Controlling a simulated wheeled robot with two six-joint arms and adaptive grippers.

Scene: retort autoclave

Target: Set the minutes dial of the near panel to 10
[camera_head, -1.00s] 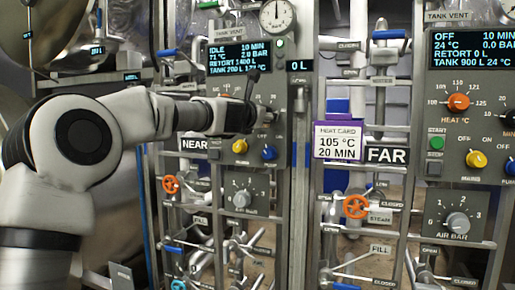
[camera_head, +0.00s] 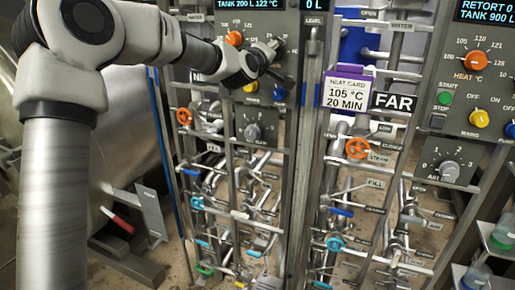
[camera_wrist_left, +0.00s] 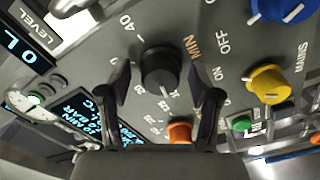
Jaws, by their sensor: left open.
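The minutes dial, a black knob (camera_wrist_left: 160,66) marked MIN, shows in the left wrist view on the grey near panel (camera_wrist_left: 205,38). A light pointer line shows on its lower part; the number it meets is too small to read surely. My left gripper (camera_wrist_left: 164,88) is open, one finger on each side of the dial, apart from it as far as I can tell. In the head view my left gripper (camera_head: 268,62) is at the near panel (camera_head: 266,18) and covers part of it. My right gripper is out of view.
An orange dial (camera_wrist_left: 180,131), a yellow knob (camera_wrist_left: 267,84) and a blue knob (camera_wrist_left: 283,8) surround the minutes dial. Pipes and valves fill the rack below. The far panel (camera_head: 465,95) and a heat card (camera_head: 347,92) reading 105 °C, 20 MIN are to the right.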

